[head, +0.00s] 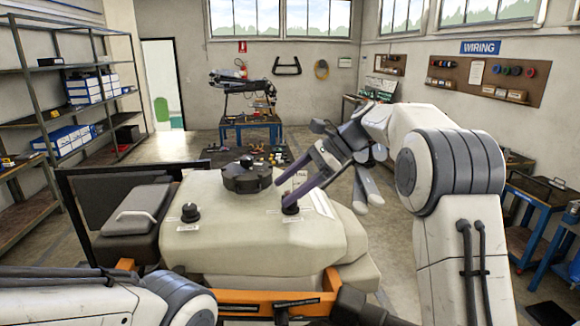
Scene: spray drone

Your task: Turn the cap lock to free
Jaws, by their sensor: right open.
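The pale tank (250,245) of the spray drone fills the middle of the head view. A large black ribbed filler cap (246,178) sits on its top. A small black knob (291,207), which appears to be the cap lock, stands to the right of the cap beside small labels too small to read. My right gripper (286,194) is open, with its long purple-grey fingers slanting down at this knob. One fingertip partly covers the knob; I cannot tell whether they touch. My left arm shows at the bottom left; its gripper is not visible.
Another black knob (190,213) stands on the tank's left side. A grey handled case (138,210) is left of the tank. An orange frame (270,303) runs along the front. A blue workbench (250,133) and shelves (65,110) stand farther back.

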